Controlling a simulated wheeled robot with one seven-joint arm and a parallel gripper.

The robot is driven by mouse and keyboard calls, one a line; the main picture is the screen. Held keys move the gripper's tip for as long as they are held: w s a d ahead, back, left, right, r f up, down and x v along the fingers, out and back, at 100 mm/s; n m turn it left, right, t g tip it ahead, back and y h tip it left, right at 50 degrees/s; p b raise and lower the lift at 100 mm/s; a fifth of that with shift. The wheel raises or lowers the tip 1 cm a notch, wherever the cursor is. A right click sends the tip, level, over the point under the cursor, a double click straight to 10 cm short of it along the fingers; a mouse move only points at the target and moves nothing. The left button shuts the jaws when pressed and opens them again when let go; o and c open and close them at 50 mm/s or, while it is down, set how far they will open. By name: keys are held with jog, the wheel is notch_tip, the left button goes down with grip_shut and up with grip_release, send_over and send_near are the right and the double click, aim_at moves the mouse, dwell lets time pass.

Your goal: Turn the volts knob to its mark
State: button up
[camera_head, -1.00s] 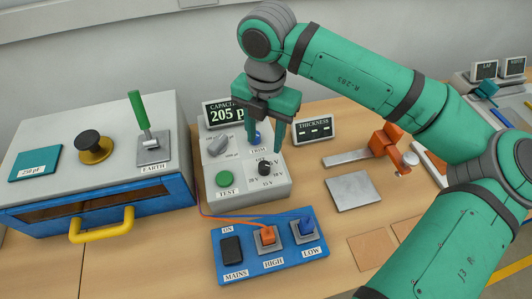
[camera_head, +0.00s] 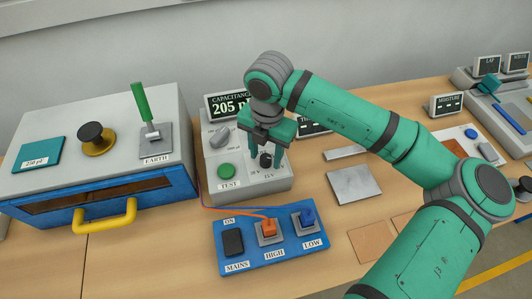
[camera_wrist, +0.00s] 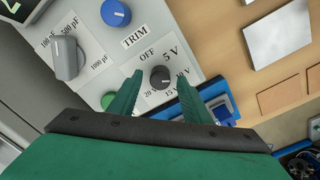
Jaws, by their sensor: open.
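The volts knob (camera_wrist: 160,76) is a small dark round knob on the grey meter box (camera_head: 218,180). Marks OFF, 5 V, 10 V, 15 V and 20 V surround it. In the head view the knob (camera_head: 265,160) is partly hidden by my gripper. My gripper (camera_head: 264,158) points down over it, and in the wrist view its green fingers (camera_wrist: 160,82) stand open, one on each side of the knob, apart from it. Which mark the knob points at is not clear.
On the same box are a grey range knob (camera_wrist: 67,58), a blue TRIM knob (camera_wrist: 116,13) and a green TEST button (camera_head: 226,171). The blue mains panel (camera_head: 270,265) lies in front. A chamber with a yellow handle (camera_head: 104,217) and a green EARTH lever (camera_head: 140,104) stand left.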

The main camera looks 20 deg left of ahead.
jog(key=c, duration=1)
jog(key=shift+c, duration=0.2)
jog(key=shift+w+n, duration=0.1)
jog(key=shift+n, duration=0.2)
jog(key=n, duration=0.3)
jog(key=shift+w+d+n, duration=0.1)
jog(key=shift+d+n, duration=0.05)
jog(key=shift+n, duration=0.15)
jog(key=n, duration=0.2)
jog(key=shift+n, duration=0.4)
jog(key=n, duration=0.3)
jog(key=shift+n, duration=0.3)
jog(key=n, duration=1.3)
jog(key=shift+n, duration=0.3)
